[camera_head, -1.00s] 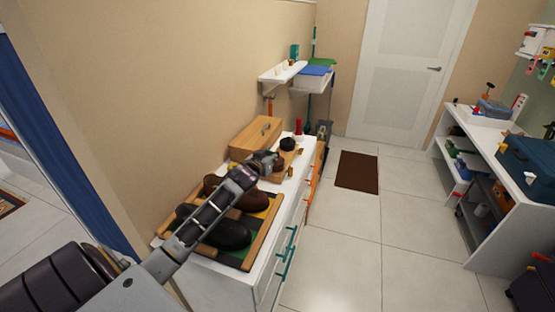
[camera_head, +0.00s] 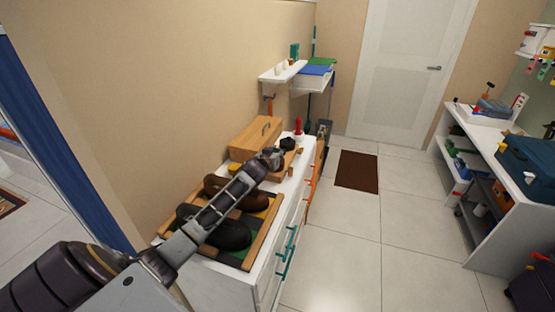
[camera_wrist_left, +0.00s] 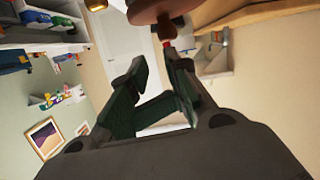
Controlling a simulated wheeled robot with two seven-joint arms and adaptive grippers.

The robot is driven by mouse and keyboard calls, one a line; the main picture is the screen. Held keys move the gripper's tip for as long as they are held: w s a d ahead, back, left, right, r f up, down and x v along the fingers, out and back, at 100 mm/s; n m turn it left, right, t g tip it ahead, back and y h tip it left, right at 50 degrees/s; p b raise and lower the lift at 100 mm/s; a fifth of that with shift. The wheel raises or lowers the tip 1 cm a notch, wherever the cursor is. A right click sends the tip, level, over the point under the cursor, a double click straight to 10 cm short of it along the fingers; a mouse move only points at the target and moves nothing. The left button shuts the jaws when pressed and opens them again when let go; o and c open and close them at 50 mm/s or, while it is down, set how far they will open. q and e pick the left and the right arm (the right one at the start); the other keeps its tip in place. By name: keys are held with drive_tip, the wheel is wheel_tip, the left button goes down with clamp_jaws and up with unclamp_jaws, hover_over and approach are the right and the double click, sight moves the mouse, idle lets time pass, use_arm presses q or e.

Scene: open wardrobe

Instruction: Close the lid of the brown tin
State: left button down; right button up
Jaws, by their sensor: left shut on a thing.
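My left gripper (camera_head: 273,156) is over the far end of the white cabinet top, beyond the shoes, and hides part of what lies there. My right gripper is out of view.
A brown shoe (camera_head: 248,203) and a black shoe (camera_head: 229,235) lie on a wood-edged rack (camera_head: 262,232). A wooden box (camera_head: 255,137) stands against the wall, and a red-topped item (camera_head: 298,127) stands beyond the gripper.

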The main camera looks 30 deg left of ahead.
use_arm(q)
drive_tip(key=shift+s+d+f, duration=0.1)
drive_tip(key=shift+d+f, duration=0.05)
drive_tip(key=shift+f, duration=1.25)
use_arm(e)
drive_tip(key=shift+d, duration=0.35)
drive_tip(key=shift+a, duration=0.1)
